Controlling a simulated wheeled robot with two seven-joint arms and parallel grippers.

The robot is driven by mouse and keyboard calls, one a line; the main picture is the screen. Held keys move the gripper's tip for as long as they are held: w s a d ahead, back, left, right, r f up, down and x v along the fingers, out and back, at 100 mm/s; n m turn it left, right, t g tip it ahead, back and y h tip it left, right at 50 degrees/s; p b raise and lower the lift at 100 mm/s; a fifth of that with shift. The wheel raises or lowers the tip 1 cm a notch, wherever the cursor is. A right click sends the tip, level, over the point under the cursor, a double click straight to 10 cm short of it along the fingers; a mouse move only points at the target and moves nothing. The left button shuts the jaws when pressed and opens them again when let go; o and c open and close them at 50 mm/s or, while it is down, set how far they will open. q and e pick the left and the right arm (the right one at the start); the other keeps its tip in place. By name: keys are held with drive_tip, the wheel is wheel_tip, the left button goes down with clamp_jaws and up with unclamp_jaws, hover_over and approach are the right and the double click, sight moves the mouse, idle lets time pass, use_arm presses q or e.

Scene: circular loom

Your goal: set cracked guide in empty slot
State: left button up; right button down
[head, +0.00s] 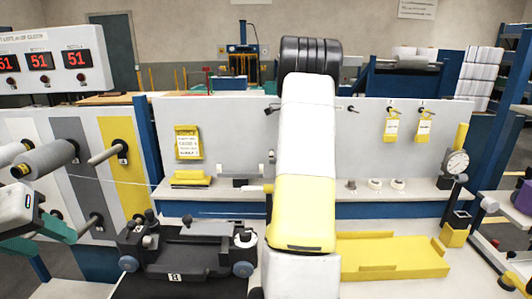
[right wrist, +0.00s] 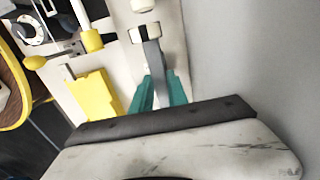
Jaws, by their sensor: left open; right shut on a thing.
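My right gripper (right wrist: 159,88) shows teal fingers in the right wrist view, shut on a narrow grey piece (right wrist: 153,56) with a white end. Whether this is the cracked guide I cannot tell; no crack shows at this size. In the head view my white and yellow right arm stands in the middle and hides this gripper. Several small ring-like parts, two of them white (head: 375,184), sit on the back shelf right of the arm. I cannot make out the empty slot. My left gripper (head: 60,231), with green fingers, is open and empty at the left edge.
A black fixture (head: 180,252) stands front left of my arm, and a yellow tray (head: 393,258) lies front right. A dial gauge (head: 457,163) stands at the right. A grey spool (head: 48,160) and pegs project at the left.

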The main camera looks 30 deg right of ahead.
drive_tip(key=shift+f, duration=0.45)
drive_tip(key=shift+f, duration=0.65)
drive_tip(key=shift+f, duration=0.15)
drive_tip(key=shift+f, duration=1.2)
drive_tip(key=c, duration=1.2)
unclamp_jaws()
drive_tip(key=shift+f, duration=0.15)
wheel_tip(320, 180, up, 8)
drive_tip(key=shift+f, duration=0.1)
